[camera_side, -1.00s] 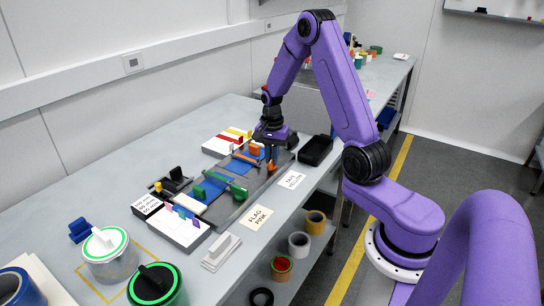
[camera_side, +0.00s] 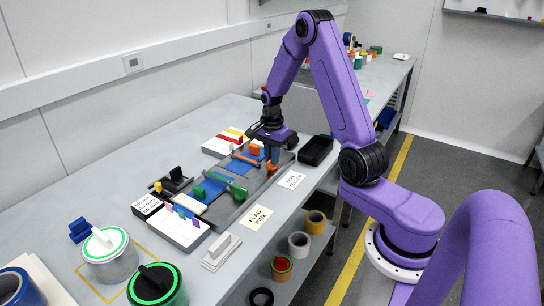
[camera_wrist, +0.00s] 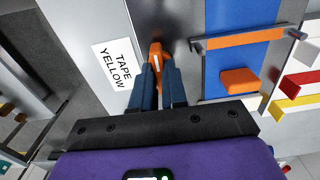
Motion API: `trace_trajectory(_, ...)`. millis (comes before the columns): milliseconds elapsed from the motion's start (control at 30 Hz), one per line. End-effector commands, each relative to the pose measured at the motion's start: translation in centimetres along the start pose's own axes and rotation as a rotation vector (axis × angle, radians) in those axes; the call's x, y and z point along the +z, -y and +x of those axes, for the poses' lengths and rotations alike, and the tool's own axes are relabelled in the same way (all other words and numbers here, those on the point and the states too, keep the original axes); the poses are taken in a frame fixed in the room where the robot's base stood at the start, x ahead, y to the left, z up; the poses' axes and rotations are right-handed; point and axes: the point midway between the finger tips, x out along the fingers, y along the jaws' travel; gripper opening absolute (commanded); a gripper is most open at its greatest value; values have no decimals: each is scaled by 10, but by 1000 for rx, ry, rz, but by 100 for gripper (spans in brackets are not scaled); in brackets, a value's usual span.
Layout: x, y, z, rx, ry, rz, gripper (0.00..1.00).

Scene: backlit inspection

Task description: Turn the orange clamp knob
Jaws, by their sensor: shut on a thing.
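The orange clamp knob (camera_wrist: 155,53) shows in the wrist view at the tips of my gripper's blue fingers. My gripper (camera_wrist: 161,72) is shut on it, and the fingers hide part of the knob. An orange bar (camera_wrist: 243,39) lies across a blue panel (camera_wrist: 228,60) to the right of the knob, with an orange block (camera_wrist: 239,80) on the panel. In the side view my gripper (camera_side: 271,163) points down at the near right end of the grey fixture (camera_side: 228,211), where the knob is mostly hidden.
A black tray (camera_side: 316,151) stands close to the right of my gripper. Labels reading TAPE YELLOW (camera_side: 291,179) and FLAG PINK (camera_side: 255,217) lie along the bench's front edge. A white block with red and yellow strips (camera_side: 220,148) stands behind the fixture.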

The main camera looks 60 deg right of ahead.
Motion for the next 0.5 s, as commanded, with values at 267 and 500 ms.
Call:
trace_trajectory(267,0,0,-1,-2,0,4,38)
trace_trajectory(500,0,0,-3,-2,0,2,38)
